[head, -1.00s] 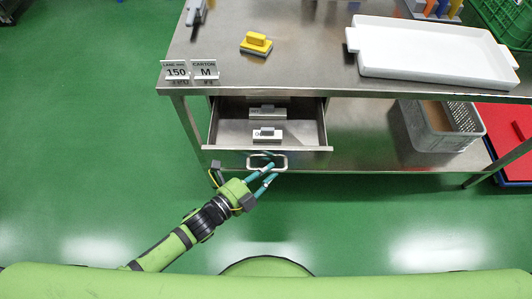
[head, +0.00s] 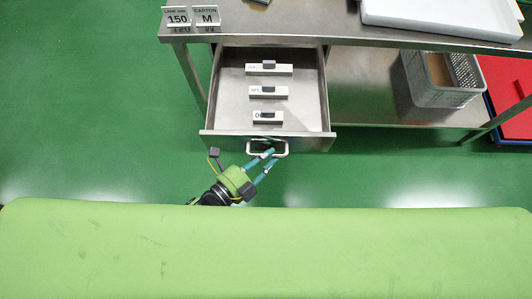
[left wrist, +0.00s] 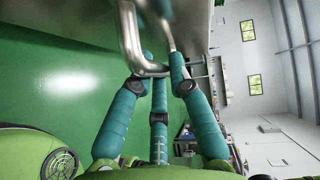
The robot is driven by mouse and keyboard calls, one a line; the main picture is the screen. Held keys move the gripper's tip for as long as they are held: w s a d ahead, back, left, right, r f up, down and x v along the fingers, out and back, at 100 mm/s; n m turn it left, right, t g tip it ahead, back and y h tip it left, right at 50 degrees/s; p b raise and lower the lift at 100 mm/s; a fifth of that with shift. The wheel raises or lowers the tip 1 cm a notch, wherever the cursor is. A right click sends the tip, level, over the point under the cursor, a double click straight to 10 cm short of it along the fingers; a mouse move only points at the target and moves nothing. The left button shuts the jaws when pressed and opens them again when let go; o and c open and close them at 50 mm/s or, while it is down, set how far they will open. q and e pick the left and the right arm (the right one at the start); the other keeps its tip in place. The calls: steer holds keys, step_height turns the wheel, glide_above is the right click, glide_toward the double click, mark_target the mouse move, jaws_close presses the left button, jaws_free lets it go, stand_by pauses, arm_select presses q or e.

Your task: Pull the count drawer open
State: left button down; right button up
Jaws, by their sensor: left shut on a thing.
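The count drawer (head: 225,101) stands open under the steel table in the head view. Three white blocks with grey grips lie in a column inside it, the far one (head: 269,69), the middle one (head: 268,92) and the near one (head: 267,117). The drawer's metal handle (head: 283,148) is on its front. My left gripper (head: 268,159) is shut on this handle, coming from below left. In the left wrist view the teal fingers (left wrist: 163,75) close around the bent handle bar (left wrist: 131,35). My right gripper is not in view.
A grey crate (head: 440,80) sits on the lower shelf. Red trays (head: 508,90) stand at the right. Green floor is free at the left.

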arm_select(q)
steer(key=c, duration=1.2)
jaws_free()
steer(key=shift+o, duration=0.2)
steer(key=v, duration=1.2)
steer(key=a+f+n+g+y, duration=0.2)
steer(key=a+f+n+y, duration=0.35)
steer(key=f, duration=0.65)
steer(key=a+f+n+g+y, duration=0.1)
steer(key=a+f+n+y, duration=0.3)
steer(key=a+f+n, duration=0.5)
steer(key=s+d+f+n+g+y, duration=0.1)
steer(key=s+f+n+g+y, duration=0.1)
steer(key=s+f+n+g, duration=0.5)
steer(key=s+f+n, duration=0.1)
steer(key=s+f, duration=0.5)
steer(key=s, duration=0.3)
steer(key=shift+s+d+f+n+p, duration=0.15)
steer(key=shift+d+f+n+p, duration=0.1)
steer(key=shift+n+p, duration=0.15)
